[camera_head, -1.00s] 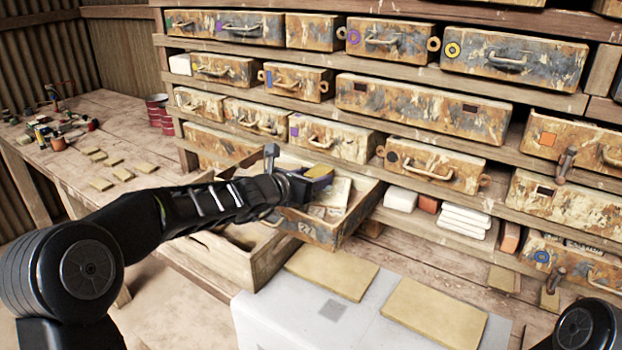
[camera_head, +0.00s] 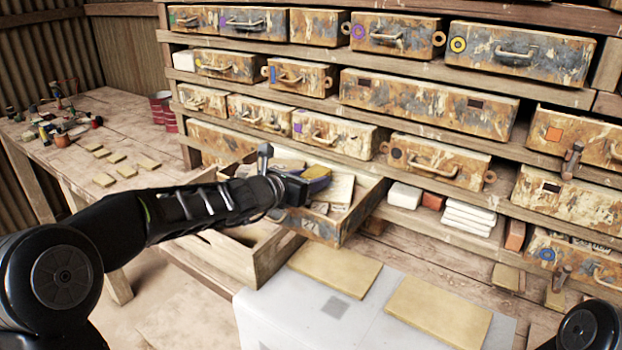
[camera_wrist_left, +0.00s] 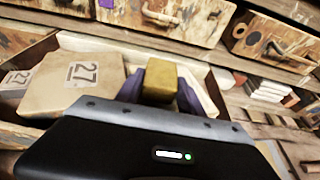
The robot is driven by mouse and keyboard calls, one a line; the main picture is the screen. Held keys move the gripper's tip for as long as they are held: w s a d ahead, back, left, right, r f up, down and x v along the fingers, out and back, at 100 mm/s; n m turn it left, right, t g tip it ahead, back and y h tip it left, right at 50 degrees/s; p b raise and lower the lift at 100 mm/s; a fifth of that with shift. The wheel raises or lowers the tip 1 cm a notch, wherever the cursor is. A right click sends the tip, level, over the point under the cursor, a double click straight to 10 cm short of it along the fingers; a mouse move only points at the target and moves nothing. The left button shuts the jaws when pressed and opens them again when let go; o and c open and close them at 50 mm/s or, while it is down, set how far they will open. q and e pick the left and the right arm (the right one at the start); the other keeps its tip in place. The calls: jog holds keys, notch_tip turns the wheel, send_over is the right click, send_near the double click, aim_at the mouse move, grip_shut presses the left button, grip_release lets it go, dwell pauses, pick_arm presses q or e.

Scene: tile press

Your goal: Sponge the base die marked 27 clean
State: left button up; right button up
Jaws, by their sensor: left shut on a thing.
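My left gripper (camera_head: 304,184) is over the pulled-out drawer (camera_head: 328,231). It is shut on a yellow sponge (camera_head: 319,171), which also shows between the purple fingers in the left wrist view (camera_wrist_left: 160,78). A pale block, the base die marked 27 (camera_wrist_left: 72,84), lies in the drawer to the left of the sponge in the left wrist view. Its label faces up. The sponge is beside the die there; I cannot tell whether they touch. In the head view my arm and gripper hide part of the drawer. My right gripper is out of view.
Closed, worn drawers fill the shelves behind. White blocks and folded cloths (camera_head: 468,218) lie right of the open drawer. Two tan slabs (camera_head: 335,269) lie on the grey surface in front. A side table (camera_head: 105,125) at left holds small items.

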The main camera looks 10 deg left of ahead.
pick_arm(q)
jog(key=shift+w+d+p, duration=0.15)
jog(key=shift+w+d, duration=0.15)
jog(key=shift+w, duration=0.35)
jog(key=shift+w+d+p, duration=0.15)
jog(key=shift+w+d, duration=0.1)
jog(key=shift+w, duration=0.4)
jog(key=shift+s+f, duration=0.1)
jog(key=shift+s+a+b, duration=0.3)
jog(key=shift+s+b, duration=0.1)
jog(key=shift+s, duration=0.15)
jog(key=shift+s+a, duration=0.25)
jog(key=shift+s, duration=0.45)
jog(key=shift+f, duration=0.1)
